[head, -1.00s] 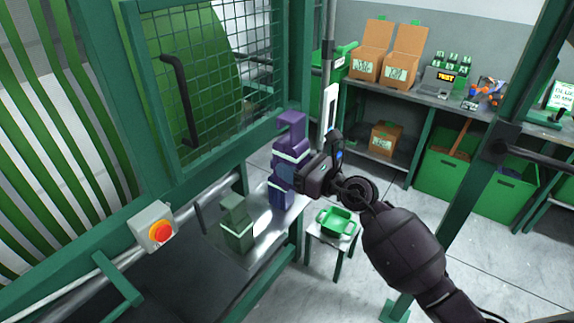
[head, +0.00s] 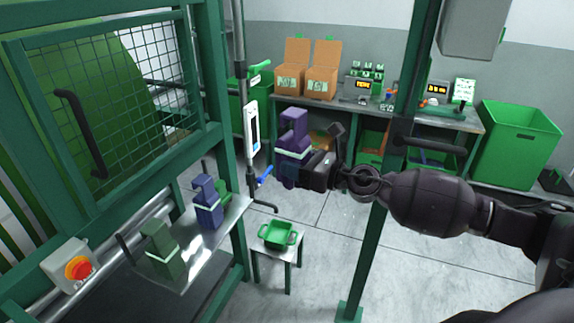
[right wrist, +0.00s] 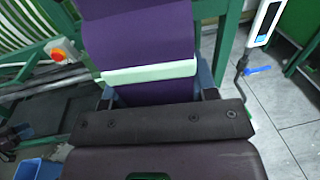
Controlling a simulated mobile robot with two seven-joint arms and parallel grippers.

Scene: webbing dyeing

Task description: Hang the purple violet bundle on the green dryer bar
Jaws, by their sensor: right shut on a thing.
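The purple violet bundle (head: 293,138), with a pale green band around it, is upright in the air, left of my right arm. My right gripper (head: 309,170) is shut on it near its lower part. In the right wrist view the bundle (right wrist: 140,45) fills the upper middle, its pale band (right wrist: 150,72) just above the fingers. A darker blue-violet bundle (head: 209,208) and a green bundle (head: 161,249) stand on the metal shelf (head: 216,236) at the left. I cannot make out a green dryer bar for certain. My left gripper is not in view.
A green post (head: 377,215) stands behind my right forearm. A grey pole with a white panel (head: 251,128) is left of the held bundle. A small stool carries a green basket (head: 278,235). A workbench (head: 400,112) lines the back; open floor lies between.

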